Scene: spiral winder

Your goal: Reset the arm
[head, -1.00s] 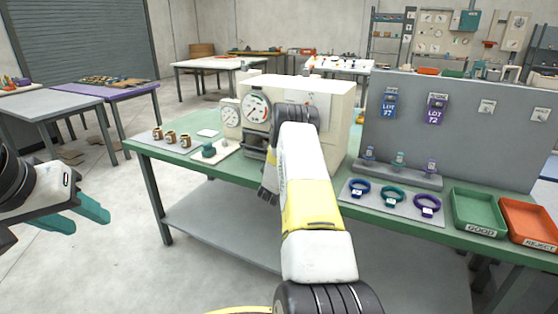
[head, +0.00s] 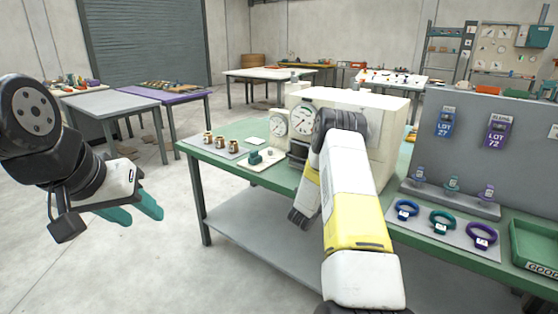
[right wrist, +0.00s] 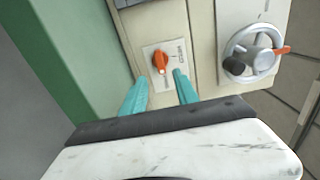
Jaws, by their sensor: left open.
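A cream winder machine (head: 375,115) with two round dials (head: 303,117) stands on the green bench. In the right wrist view its panel carries an orange knob (right wrist: 160,61) on a white plate and a grey handwheel (right wrist: 252,52) with an orange lever. My right gripper (right wrist: 160,76) has its teal fingers apart, pointing at the knob, with nothing visible between them. Whether they touch the panel I cannot tell. In the head view the right fingertips are hidden. My left gripper (head: 144,216) is open and empty over the floor, left of the bench.
The green bench (head: 225,172) holds brass parts (head: 220,142) on the left. On the right are blue, teal and purple rings (head: 441,222), a green tray (head: 535,243) and a grey board (head: 480,150) with lot tags. Floor left of the bench is clear.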

